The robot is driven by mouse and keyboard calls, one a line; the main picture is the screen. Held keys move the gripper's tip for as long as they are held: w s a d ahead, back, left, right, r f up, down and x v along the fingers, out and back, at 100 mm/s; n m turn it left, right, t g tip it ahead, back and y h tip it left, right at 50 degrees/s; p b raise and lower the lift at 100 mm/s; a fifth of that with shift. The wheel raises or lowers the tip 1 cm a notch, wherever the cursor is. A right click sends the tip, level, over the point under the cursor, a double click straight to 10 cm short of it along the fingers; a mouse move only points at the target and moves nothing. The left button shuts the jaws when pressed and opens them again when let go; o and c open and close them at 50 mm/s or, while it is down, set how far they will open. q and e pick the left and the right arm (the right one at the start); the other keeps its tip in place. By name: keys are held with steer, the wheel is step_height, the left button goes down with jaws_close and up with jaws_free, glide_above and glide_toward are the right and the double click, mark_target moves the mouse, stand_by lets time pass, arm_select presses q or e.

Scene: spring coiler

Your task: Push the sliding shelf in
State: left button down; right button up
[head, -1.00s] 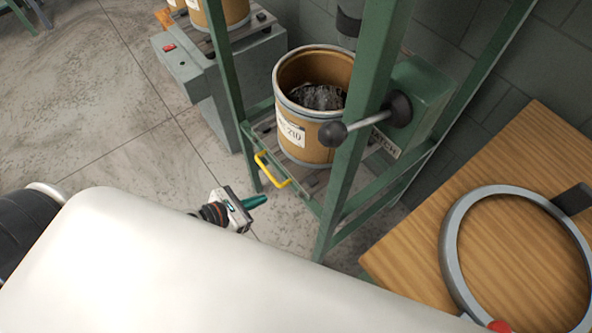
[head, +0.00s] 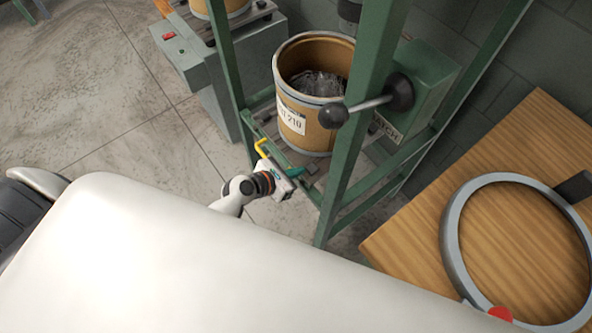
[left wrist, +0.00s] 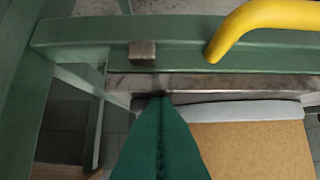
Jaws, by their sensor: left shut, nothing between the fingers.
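The sliding shelf (head: 311,170) sits low in a green frame, with a yellow handle (head: 261,147) on its front. A brown drum (head: 305,132) with a pale rim and a label stands on it. My left gripper (head: 299,173) is shut and empty at the shelf's front edge, just right of the visible part of the handle, and covers the rest of it. In the left wrist view, its green fingers (left wrist: 161,120) point at the shelf's front rail (left wrist: 185,56), below and left of the yellow handle (left wrist: 262,22). Contact cannot be told. My right gripper is out of view.
A green post (head: 358,130) and a ball-ended lever (head: 332,115) stand in front of the drum's right side. A wooden table (head: 420,235) with a grey ring (head: 449,245) is at right. A grey machine (head: 195,70) stands at left. The floor before it is clear.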

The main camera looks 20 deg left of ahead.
mark_target(329, 152)
arm_select(q)
steer(key=shift+w+d+r, duration=0.1)
steer(key=shift+w, duration=0.15)
steer(key=w+d, duration=0.1)
steer(key=w, duration=0.1)
steer(key=w+d+p, duration=0.1)
steer(key=w+d, duration=0.2)
steer(key=w, duration=0.2)
steer(key=shift+w+d+p, duration=0.1)
steer(key=shift+d+p, duration=0.05)
steer(key=shift+p, duration=0.25)
steer(key=shift+w+d, duration=0.1)
steer(key=shift+w, duration=0.05)
steer(key=shift+r, duration=0.1)
